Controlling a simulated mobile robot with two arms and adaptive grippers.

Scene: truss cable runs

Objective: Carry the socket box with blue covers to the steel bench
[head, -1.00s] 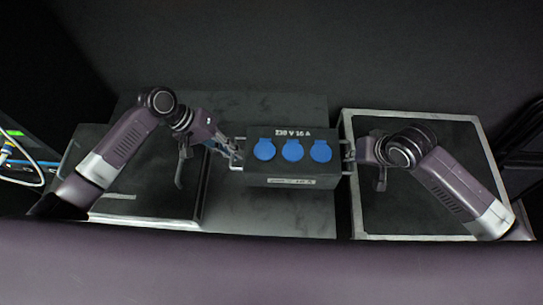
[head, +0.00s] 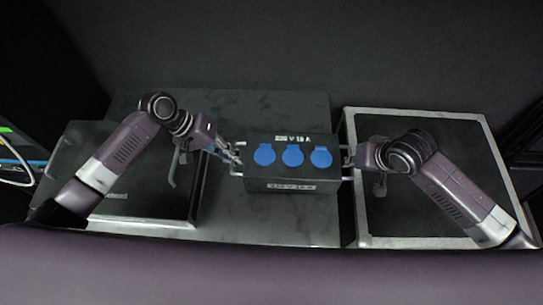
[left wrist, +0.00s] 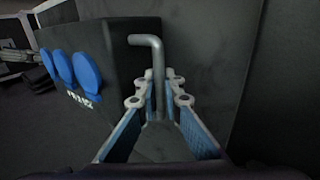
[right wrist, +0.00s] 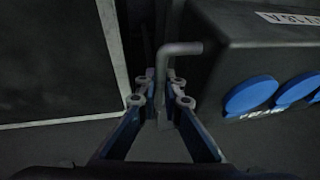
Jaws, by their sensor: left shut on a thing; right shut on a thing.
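The socket box (head: 270,175) is dark grey with three blue round covers (head: 293,155) on its top and white lettering. It also shows in the left wrist view (left wrist: 105,45) and in the right wrist view (right wrist: 245,50). My left gripper (head: 236,157) is shut on the bar handle at the box's left end; the grey handle (left wrist: 150,40) stands between its fingers. My right gripper (head: 350,160) is shut on the handle (right wrist: 180,48) at the right end. The box is roughly level between both hands, in front of a grey slab-like surface (head: 240,110). I cannot tell its height above that surface.
A dark panel with a pale rim (head: 420,115) lies to the right, under my right arm. A dark flat case (head: 150,215) lies to the left, under my left arm. Cables and a green light (head: 12,150) show at the far left edge.

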